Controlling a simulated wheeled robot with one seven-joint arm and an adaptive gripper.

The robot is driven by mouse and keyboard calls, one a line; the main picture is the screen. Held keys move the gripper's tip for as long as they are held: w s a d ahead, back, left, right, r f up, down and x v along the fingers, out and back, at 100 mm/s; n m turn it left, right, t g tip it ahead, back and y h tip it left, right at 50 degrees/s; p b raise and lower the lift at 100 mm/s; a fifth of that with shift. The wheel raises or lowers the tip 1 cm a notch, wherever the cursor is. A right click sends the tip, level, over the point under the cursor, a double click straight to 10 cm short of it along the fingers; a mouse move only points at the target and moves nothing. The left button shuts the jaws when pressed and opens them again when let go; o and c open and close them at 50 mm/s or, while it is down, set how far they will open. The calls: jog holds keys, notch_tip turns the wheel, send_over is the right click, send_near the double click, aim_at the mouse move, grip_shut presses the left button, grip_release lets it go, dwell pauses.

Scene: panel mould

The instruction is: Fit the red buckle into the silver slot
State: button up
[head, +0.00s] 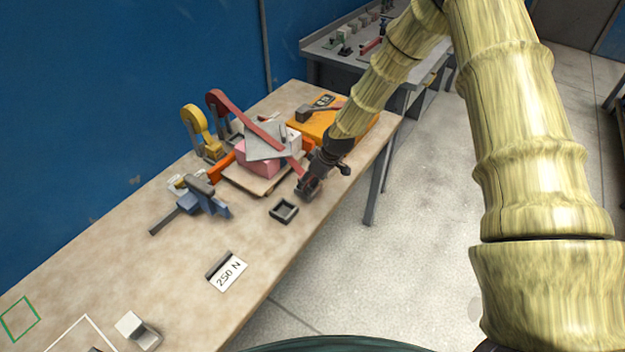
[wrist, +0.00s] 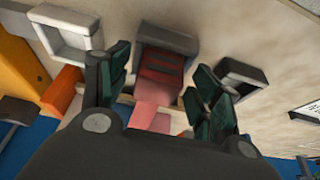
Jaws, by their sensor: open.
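In the wrist view a red buckle (wrist: 158,68) with dark bars lies between the fingers of my gripper (wrist: 160,78). The fingers stand apart on either side of it. A grey box-like frame (wrist: 168,38) borders the buckle; I cannot tell how deep the buckle sits in it. In the head view my gripper (head: 308,186) is low at the table's right edge, at the end of a red strap (head: 294,166), and hides the buckle. A paler, silvery square frame (wrist: 62,42) lies left in the wrist view. A darker one (wrist: 245,85) lies right, also in the head view (head: 284,211).
A pink block (head: 258,164) under a grey plate (head: 265,141) stands on a board beside my gripper. Yellow (head: 202,135) and red levers, a blue clamp (head: 204,198) and an orange device (head: 325,119) surround it. The table front is mostly clear around a 250 N label (head: 229,272).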

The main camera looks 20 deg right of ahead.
jog(key=b+v, duration=0.4)
jog(key=v, duration=0.8)
jog(key=shift+b, duration=0.3)
jog(key=shift+m+g, duration=0.4)
jog(key=shift+m, duration=0.4)
jog(key=s+a+f, duration=0.1)
jog(key=s+f, duration=0.1)
jog(key=f, duration=0.1)
jog(key=s+f, duration=0.2)
jog(key=f, duration=0.1)
jog(key=s+a+f, duration=0.1)
jog(key=s+f, duration=0.1)
jog(key=f, duration=0.1)
jog(key=shift+s+a+f, duration=0.25)
jog(key=shift+s+a, duration=0.05)
jog(key=shift+s, duration=0.1)
jog(key=s+f+m+g+h, duration=0.1)
jog(key=s+f, duration=0.5)
jog(key=s, duration=0.6)
jog(key=s+f+m+g, duration=0.1)
jog(key=s+f+m, duration=0.2)
jog(key=s, duration=0.9)
jog(key=s+a+f+m+h, duration=0.1)
jog(key=s+f+m, duration=0.1)
jog(key=s+f, duration=0.8)
jog(key=s, duration=0.2)
jog(key=shift+s+g+h, duration=0.3)
jog(key=shift+g, duration=0.1)
jog(key=shift+a, duration=0.15)
jog(key=shift+f+b, duration=0.7)
